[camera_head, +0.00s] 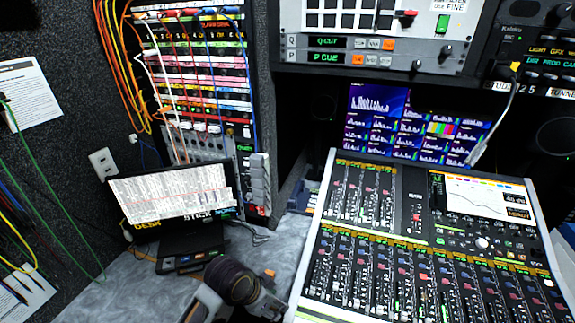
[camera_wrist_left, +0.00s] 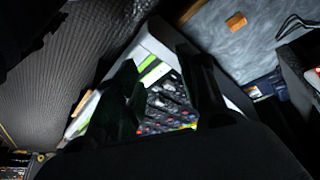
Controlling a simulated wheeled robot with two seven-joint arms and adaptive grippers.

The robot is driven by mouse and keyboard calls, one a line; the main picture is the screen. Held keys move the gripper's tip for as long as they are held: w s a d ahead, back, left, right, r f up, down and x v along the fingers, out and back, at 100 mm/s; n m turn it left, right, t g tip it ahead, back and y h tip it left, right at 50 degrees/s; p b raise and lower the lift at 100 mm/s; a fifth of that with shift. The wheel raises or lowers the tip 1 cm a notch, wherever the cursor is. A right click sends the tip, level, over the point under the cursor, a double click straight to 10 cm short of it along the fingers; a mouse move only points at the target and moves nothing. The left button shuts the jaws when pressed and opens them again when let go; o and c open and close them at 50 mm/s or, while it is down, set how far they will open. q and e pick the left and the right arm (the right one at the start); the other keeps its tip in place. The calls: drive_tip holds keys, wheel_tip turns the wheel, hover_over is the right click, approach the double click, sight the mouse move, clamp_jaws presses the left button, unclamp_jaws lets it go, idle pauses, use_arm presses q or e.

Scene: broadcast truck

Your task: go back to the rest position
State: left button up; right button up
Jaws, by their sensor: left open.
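My left gripper (camera_wrist_left: 163,85) shows in the left wrist view as two dark fingers spread apart with nothing between them. Beyond the fingers is part of the mixing console (camera_wrist_left: 165,110), with its pale edge and lit buttons. In the head view, my left arm's dark, rounded wrist comes in at the bottom, over the grey desk and just left of the console (camera_head: 345,270). The fingers are hard to make out there. My right gripper is in neither view.
A small monitor (camera_head: 172,193) stands on the grey desk (camera_head: 105,295) at the left, before a patch bay (camera_head: 205,75) with hanging cables. A small orange block (camera_wrist_left: 236,21) lies on the desk. Screens (camera_head: 415,128) stand behind the console. Bare desk lies at lower left.

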use_arm(q)
drive_tip(key=shift+s+a+f+n+t+y, duration=0.15)
drive_tip(key=shift+s+a+f+n+y, duration=0.4)
drive_tip(key=shift+s+a+n, duration=1.7)
drive_tip(key=shift+s+a+f+n+t+y, duration=0.2)
drive_tip(key=shift+s+a+f+n+y, duration=0.4)
drive_tip(key=shift+a, duration=3.3)
drive_tip(key=shift+s+a+f+n+t+y, duration=0.2)
drive_tip(key=shift+s+a+n+y, duration=0.8)
drive_tip(key=shift+a, duration=2.05)
wheel_tip(320, 180, down, 37)
drive_tip(key=s+a+g+b, duration=0.1)
drive_tip(key=s+a+b, duration=0.1)
drive_tip(key=b, duration=0.3)
drive_tip(key=s+a+f+b, duration=0.2)
drive_tip(key=s+a+f, duration=0.2)
drive_tip(key=s+f, duration=0.6)
drive_tip(key=s+a+f+g+b, duration=0.1)
drive_tip(key=s+a+f+b, duration=0.2)
drive_tip(key=s+f, duration=0.7)
wheel_tip(320, 180, down, 6)
drive_tip(key=shift+s+a+r, duration=0.15)
drive_tip(key=shift+s+a, duration=0.25)
drive_tip(key=shift+a, duration=0.2)
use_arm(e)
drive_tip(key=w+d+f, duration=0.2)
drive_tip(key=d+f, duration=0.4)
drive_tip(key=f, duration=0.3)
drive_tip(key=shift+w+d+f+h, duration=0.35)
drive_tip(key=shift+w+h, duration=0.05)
